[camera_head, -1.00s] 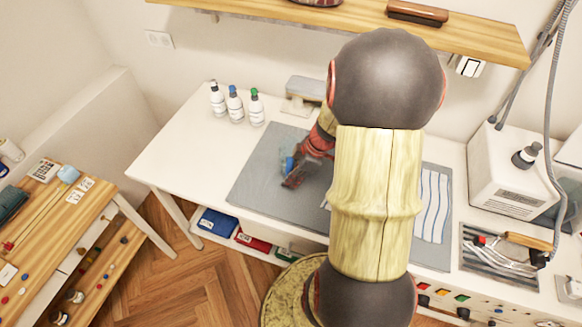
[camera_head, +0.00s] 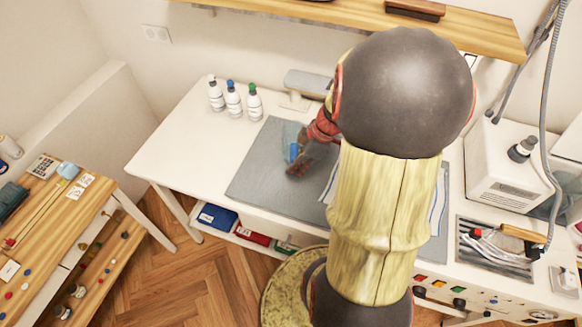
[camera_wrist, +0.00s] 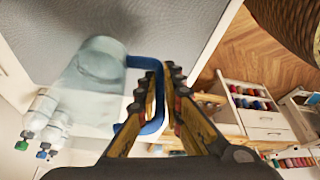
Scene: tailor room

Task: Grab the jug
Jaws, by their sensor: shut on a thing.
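The jug (camera_wrist: 90,92) is clear with a blue handle and fills the left of the wrist view. Its blue handle (camera_wrist: 151,64) runs between the fingers of my gripper (camera_wrist: 160,90), which is shut on it. In the head view, the jug (camera_head: 294,152) shows as a small blue and clear patch over the grey mat (camera_head: 262,165), with my gripper (camera_head: 299,167) beside it. My arm hides part of this area. I cannot tell from these views whether the jug's base touches the mat.
Several white bottles (camera_head: 233,103) stand at the table's back left. A sewing machine-like grey device (camera_head: 305,84) stands behind the mat. A white steam unit (camera_head: 505,165) and an iron rest (camera_head: 497,248) are on the right. A wooden shelf (camera_head: 480,32) hangs above. The table's left end is clear.

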